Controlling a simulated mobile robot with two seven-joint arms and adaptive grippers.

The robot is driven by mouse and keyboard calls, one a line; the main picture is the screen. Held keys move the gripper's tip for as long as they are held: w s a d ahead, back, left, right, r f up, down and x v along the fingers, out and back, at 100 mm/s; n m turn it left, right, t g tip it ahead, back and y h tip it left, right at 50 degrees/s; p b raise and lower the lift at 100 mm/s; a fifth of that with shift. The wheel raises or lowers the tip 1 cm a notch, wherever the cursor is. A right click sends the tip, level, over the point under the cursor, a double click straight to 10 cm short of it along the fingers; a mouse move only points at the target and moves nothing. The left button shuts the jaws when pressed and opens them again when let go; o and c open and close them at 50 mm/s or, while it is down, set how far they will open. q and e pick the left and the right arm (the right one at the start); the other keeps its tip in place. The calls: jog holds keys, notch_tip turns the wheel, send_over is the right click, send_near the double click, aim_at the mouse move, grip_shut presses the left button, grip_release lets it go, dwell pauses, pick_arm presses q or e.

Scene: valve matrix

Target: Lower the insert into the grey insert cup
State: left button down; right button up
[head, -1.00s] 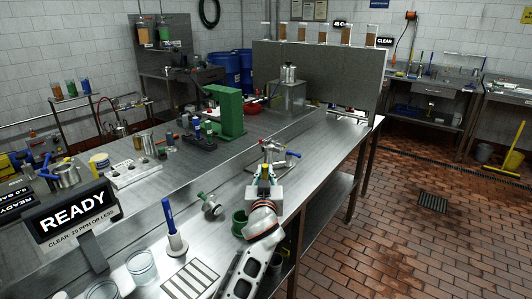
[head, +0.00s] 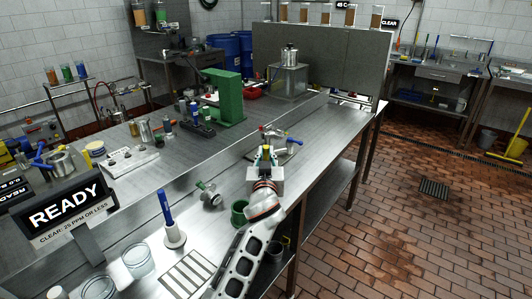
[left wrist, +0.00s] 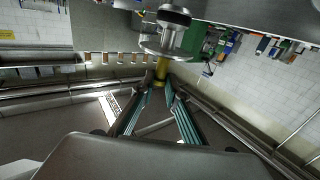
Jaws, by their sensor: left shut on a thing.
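My left gripper (head: 266,158) reaches over the steel bench from the front in the head view. In the left wrist view its teal fingers (left wrist: 162,85) close on a small yellow part (left wrist: 162,70), which I take to be the insert. A round metal piece with a disc and knob (left wrist: 172,28) shows just beyond the fingertips; I cannot tell whether it joins the yellow part. A valve with a blue handle (head: 290,141) stands just past the gripper. A greyish cup (head: 279,247), possibly the insert cup, is partly hidden by my arm. The right gripper is out of view.
A green cup (head: 240,212) stands left of my forearm. A metal part with a green handle (head: 210,194) lies beside it. A blue-handled tool (head: 170,220) stands in a white holder. A slotted plate (head: 188,274) lies in front. The bench's far right stretch is clear.

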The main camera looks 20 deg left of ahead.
pick_arm(q)
jog(key=shift+f, duration=0.75)
jog(key=shift+f+b, duration=0.3)
jog(key=shift+f, duration=0.2)
jog(key=shift+f+b, duration=0.5)
jog(key=shift+f, duration=0.35)
jog(key=shift+f+b, duration=2.85)
jog(key=shift+b, duration=0.4)
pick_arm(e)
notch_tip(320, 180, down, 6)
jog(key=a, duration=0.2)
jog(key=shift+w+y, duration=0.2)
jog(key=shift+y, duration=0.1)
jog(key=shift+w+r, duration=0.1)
